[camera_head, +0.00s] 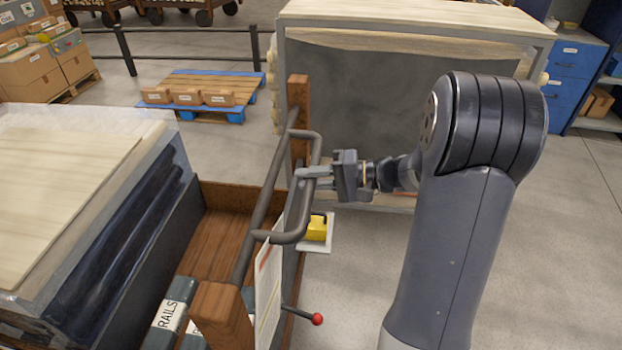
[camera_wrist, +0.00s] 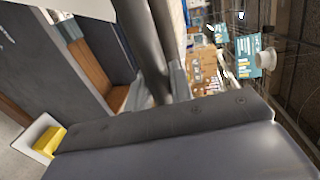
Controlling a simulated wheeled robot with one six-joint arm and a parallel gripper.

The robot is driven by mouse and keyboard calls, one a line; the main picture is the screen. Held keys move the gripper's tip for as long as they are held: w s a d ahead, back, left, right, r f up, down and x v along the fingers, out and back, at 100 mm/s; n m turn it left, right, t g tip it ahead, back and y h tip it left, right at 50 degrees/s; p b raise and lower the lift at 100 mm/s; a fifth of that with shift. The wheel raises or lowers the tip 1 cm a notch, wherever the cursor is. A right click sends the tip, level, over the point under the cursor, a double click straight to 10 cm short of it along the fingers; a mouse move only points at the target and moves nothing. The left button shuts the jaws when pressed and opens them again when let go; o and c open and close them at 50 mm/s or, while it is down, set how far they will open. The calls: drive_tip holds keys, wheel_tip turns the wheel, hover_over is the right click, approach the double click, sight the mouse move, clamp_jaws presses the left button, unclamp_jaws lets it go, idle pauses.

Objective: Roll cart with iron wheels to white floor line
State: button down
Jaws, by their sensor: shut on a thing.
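The cart (camera_head: 222,225) is a brown wooden one with corner posts, directly in front of me in the head view. A dark iron handle (camera_head: 287,238) runs along its near side, with a looped grip bar. My gripper (camera_head: 308,178) is shut on the loop of this handle. The wrist view shows the dark bars of the handle (camera_wrist: 150,40) between my fingers (camera_wrist: 160,88). The cart's wheels are hidden. I cannot make out a white floor line in either view.
Boxes marked RAILS (camera_head: 168,314) lie in the cart. A red-knobbed lever (camera_head: 317,319) sticks out from its side. A yellow block on a white plate (camera_head: 316,232) is beside it. Wrapped boards (camera_head: 60,190) stand left, a large crate (camera_head: 400,105) behind, a blue pallet (camera_head: 210,85) farther back.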

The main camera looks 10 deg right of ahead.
drive_tip(key=shift+f, duration=0.1)
drive_tip(key=c, duration=1.3)
unclamp_jaws()
drive_tip(key=shift+a, duration=0.1)
drive_tip(key=b+v, duration=0.1)
drive_tip(key=v, duration=0.9)
drive_tip(key=shift+d, duration=0.4)
